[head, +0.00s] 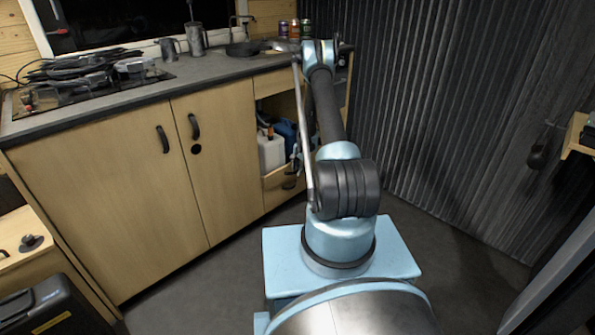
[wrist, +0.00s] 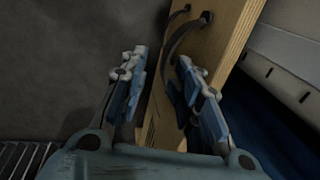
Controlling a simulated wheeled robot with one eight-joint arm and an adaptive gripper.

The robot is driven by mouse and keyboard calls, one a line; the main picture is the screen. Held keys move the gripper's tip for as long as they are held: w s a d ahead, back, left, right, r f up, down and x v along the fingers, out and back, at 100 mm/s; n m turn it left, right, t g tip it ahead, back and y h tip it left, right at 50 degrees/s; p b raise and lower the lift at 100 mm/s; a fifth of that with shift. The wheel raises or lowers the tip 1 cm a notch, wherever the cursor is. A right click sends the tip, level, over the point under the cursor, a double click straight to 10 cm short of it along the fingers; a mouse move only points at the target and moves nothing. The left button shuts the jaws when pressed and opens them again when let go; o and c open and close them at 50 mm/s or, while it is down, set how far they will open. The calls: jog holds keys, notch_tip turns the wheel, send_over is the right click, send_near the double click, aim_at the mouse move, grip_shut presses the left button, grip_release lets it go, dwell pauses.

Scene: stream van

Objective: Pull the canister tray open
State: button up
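The canister tray (head: 277,189) is a low wooden drawer in the open bay of the kitchen unit. A white canister (head: 271,150) and a blue canister (head: 287,133) stand in it. In the wrist view the tray's wooden front (wrist: 228,32) runs up the picture, with a dark curved handle (wrist: 181,32) on its left face. My gripper (wrist: 163,78) is open, one finger on each side of the wooden front near the handle's lower end. Whether either finger touches is unclear. In the head view my arm partly hides the tray, and the fingers are hard to make out.
Wooden cupboard doors (head: 120,205) stand shut left of the tray. The worktop (head: 225,66) above holds cables, a hob, mugs and a pan. A dark ribbed wall (head: 430,100) stands on the right. The grey floor (head: 225,285) before the unit is clear.

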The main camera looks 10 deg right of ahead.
jog(key=shift+s+a, duration=0.1)
jog(key=shift+a, duration=0.3)
notch_tip(320, 180, up, 12)
jog(key=s+d, duration=0.1)
jog(key=shift+s+d+f, duration=0.15)
jog(key=shift+s+f, duration=0.05)
jog(key=shift+s, duration=0.2)
jog(key=shift+r, duration=0.1)
dwell(0.3)
notch_tip(320, 180, up, 5)
notch_tip(320, 180, down, 17)
jog(key=w+a, duration=0.1)
jog(key=shift+w, duration=0.4)
dwell(0.5)
jog(key=shift+a+r, duration=0.1)
grip_shut()
